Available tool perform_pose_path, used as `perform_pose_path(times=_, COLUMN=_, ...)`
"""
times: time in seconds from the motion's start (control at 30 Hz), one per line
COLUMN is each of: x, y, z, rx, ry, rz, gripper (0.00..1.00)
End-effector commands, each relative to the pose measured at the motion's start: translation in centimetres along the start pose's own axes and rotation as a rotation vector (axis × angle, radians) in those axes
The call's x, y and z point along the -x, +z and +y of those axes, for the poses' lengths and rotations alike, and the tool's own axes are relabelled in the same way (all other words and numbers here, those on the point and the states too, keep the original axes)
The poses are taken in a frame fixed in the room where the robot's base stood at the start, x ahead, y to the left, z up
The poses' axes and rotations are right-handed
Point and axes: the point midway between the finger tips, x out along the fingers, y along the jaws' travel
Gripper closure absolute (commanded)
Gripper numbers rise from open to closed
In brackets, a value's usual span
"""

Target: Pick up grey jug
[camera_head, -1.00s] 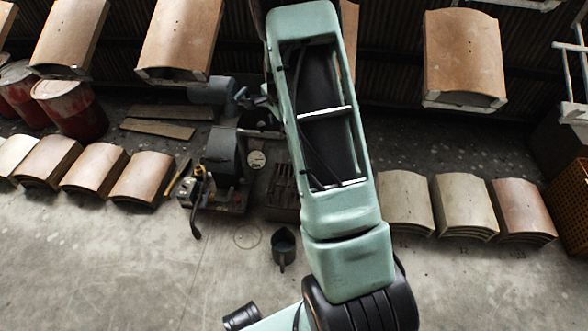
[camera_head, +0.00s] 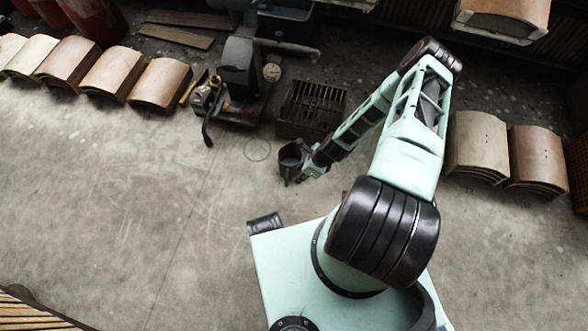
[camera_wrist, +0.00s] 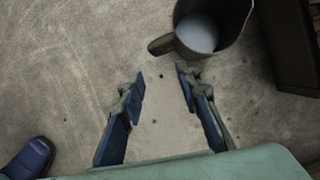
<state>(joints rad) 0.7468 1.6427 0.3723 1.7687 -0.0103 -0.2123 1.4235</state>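The grey jug (camera_head: 291,157) stands on the concrete floor, beside a dark slatted crate. In the wrist view the jug (camera_wrist: 212,30) is at the top right, cut off by the frame edge. Its handle (camera_wrist: 161,45) points left and down, just beyond my fingertips. I see a pale inside through its open top. My gripper (camera_wrist: 160,75) is open, its two blue fingers apart with only floor between them. In the head view my gripper (camera_head: 310,171) is low, close to the right side of the jug. Whether it touches the jug is unclear.
The dark slatted crate (camera_head: 311,105) stands just behind the jug. A machine (camera_head: 240,75) is to its left. Stacks of curved tiles (camera_head: 160,84) line the floor at left, with more (camera_head: 477,143) at right. The floor left of the jug is clear.

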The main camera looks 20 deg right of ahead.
Motion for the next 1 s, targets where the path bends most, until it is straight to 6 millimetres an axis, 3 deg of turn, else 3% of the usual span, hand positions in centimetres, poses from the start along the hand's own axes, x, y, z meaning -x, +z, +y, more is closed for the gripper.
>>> perform_pose_path(times=0.17, x=-1.6, y=0.3, z=0.7, rx=-0.033, ry=-0.001, rz=-0.016, gripper=0.69)
perform_pose_path(times=0.4, x=-5.4, y=0.3, z=0.8, rx=-0.031, ry=0.000, rz=-0.015, gripper=0.69)
perform_pose_path(times=0.57, x=-6.4, y=0.4, z=0.7, rx=-0.031, ry=-0.001, rz=-0.015, gripper=0.69)
perform_pose_path(times=0.9, x=-10.8, y=0.8, z=0.9, rx=-0.029, ry=-0.001, rz=-0.015, gripper=0.69)
perform_pose_path(times=1.0, x=-11.4, y=0.9, z=0.9, rx=-0.030, ry=-0.001, rz=-0.015, gripper=0.69)
